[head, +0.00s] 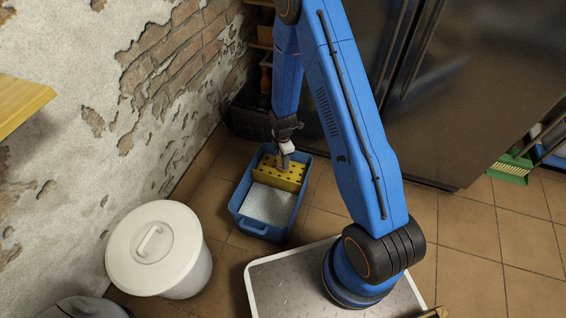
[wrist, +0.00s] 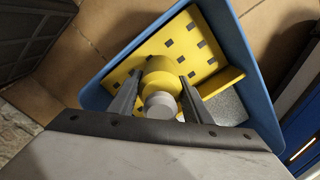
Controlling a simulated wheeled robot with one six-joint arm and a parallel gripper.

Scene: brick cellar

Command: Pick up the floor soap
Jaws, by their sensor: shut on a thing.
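The floor soap (wrist: 160,78) looks like a yellow bottle with a grey cap, seen from above in the wrist view. My gripper (wrist: 160,88) has one finger on each side of it and is shut on it. In the head view my gripper (head: 284,152) points down over the far part of a blue tub (head: 241,207). The bottle is above or in the tub's yellow insert with dark square holes (head: 291,179); I cannot tell whether it still touches it. In the head view the bottle is mostly hidden by my gripper.
The tub's near part holds a pale grey speckled surface (head: 268,205). A white lidded bin (head: 160,250) stands left of the tub, by the peeling brick wall. A dark steel cabinet (head: 480,90) is at right, with a green dustpan (head: 511,168) beside it. Tiled floor right of the tub is partly free.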

